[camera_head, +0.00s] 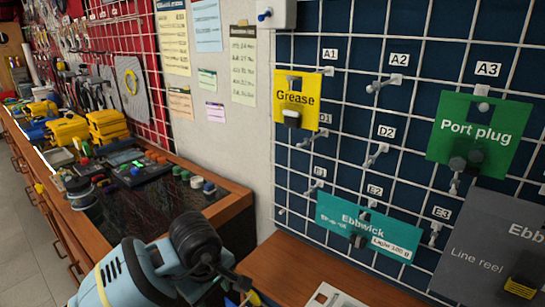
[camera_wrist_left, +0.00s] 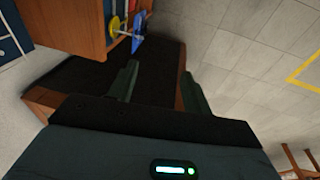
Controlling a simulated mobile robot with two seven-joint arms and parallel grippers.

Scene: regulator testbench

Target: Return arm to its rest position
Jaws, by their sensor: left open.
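My left arm (camera_head: 145,275), pale blue with a black joint, reaches in at the bottom of the head view, in front of the workbench. The end of this arm is mostly cut off or hidden there. In the left wrist view my left gripper (camera_wrist_left: 160,82) has its two dark fingers apart, with nothing between them. Beyond the fingers lie a dark surface and the grey tiled floor. My right arm and gripper are not in view.
A wooden workbench (camera_head: 235,197) with yellow cases (camera_head: 68,131) and a dark mat runs along the left. A grid wall holds hanging cards, including the yellow Grease card (camera_head: 297,98) and green Port plug card (camera_head: 480,128). Grey floor (camera_wrist_left: 235,60) is open in the wrist view.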

